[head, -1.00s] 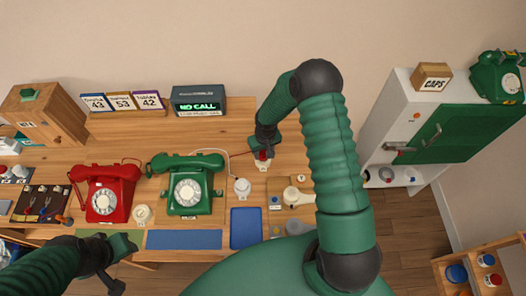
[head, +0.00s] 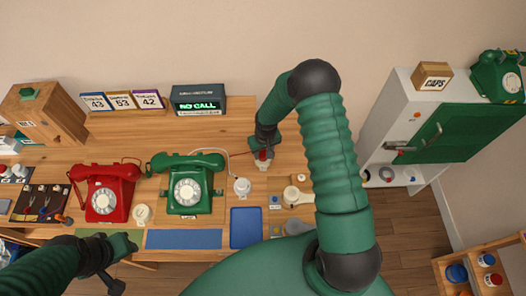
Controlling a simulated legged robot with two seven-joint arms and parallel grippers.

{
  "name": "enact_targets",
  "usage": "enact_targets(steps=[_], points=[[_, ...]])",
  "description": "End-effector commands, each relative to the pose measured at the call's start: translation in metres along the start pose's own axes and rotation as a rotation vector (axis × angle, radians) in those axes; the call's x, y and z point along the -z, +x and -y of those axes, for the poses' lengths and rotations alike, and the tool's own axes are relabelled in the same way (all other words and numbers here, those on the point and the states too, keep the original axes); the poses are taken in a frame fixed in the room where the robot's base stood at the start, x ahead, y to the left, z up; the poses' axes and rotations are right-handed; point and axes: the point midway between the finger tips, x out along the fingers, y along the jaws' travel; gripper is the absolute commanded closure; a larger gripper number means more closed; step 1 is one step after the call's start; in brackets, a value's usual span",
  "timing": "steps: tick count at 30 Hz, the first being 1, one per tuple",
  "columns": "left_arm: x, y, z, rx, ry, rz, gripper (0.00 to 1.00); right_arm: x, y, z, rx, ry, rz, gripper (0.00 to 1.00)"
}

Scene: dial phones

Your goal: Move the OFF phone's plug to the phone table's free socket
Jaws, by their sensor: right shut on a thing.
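A green dial phone (head: 188,190) stands on the wooden table (head: 140,128), left of my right gripper. A red dial phone (head: 104,194) stands further left. My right gripper (head: 262,153) points down at the table's back right and is shut on a small red plug (head: 262,156), partly hidden by the fingers. The plug is over a small pale fitting; I cannot tell whether it is seated. A thin cord runs from the green phone's side toward it. Cream round fittings stand beside the red phone (head: 142,213) and the green phone (head: 242,187). My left gripper (head: 122,243) is at the front left; its jaws are unclear.
A display reading NO CALL (head: 198,101) stands at the table's back. A blue tray (head: 245,228) and a blue mat (head: 184,239) lie at the front edge. A white cabinet with a green door (head: 435,135) stands at the right. The table between phones and display is clear.

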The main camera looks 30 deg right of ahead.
Motion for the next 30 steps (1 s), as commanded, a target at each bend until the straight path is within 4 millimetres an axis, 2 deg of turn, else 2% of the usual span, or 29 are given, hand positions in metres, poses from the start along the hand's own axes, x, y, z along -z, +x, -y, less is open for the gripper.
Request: enact_targets(steps=[8,14,15,18,21,30], points=[[-0.0014,0.0062,0.0,0.0,0.0,0.0,0.64,-0.0008,0.0081,-0.0001,0.0,0.0,0.0,0.97],[-0.0012,0.0051,0.0,0.0,0.0,0.0,0.64,-0.0007,0.007,-0.0001,0.0,0.0,-0.001,0.97],[-0.0012,0.0051,0.0,0.0,0.0,0.0,0.64,-0.0007,0.007,0.0,0.0,0.0,-0.001,0.56],[-0.0012,0.0051,0.0,0.0,0.0,0.0,0.64,-0.0007,0.007,0.0,0.0,0.0,-0.001,0.43],[-0.0012,0.0051,0.0,0.0,0.0,0.0,0.64,-0.0007,0.007,0.0,0.0,0.0,-0.001,0.34],[-0.0013,0.0054,0.0,0.0,0.0,0.0,0.64,-0.0005,0.0052,0.0,0.0,0.0,-0.001,0.34]])
